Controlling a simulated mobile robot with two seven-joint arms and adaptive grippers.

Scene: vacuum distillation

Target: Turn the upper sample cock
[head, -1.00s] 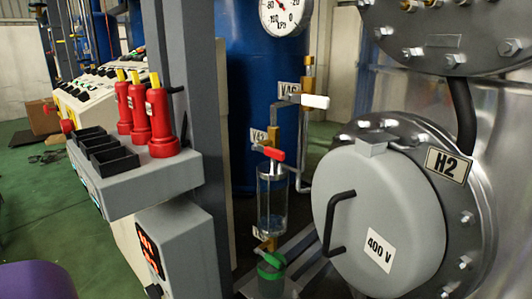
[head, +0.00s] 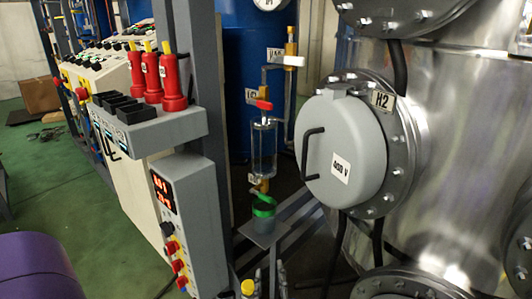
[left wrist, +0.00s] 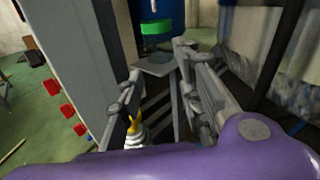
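The sampling line stands mid-picture in the head view. A white-handled cock (head: 288,61) is at its top, with the handle sideways. Below it a red-handled cock (head: 264,105) sits above a clear glass cylinder (head: 263,148). A green-handled cock (head: 264,209) is below the glass, over a small jar (head: 264,220); its green also shows in the left wrist view (left wrist: 156,27). My left gripper (left wrist: 160,62) has its grey fingers spread with nothing between them, below and in front of the jar's plate. My right gripper is not in view.
A grey control box (head: 185,215) on a post stands left of the line, under a shelf with red-handled tools (head: 150,78). A large grey round cover marked 400 V (head: 345,150) stands close on the right. A yellow-topped fitting (left wrist: 135,126) is near my left finger.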

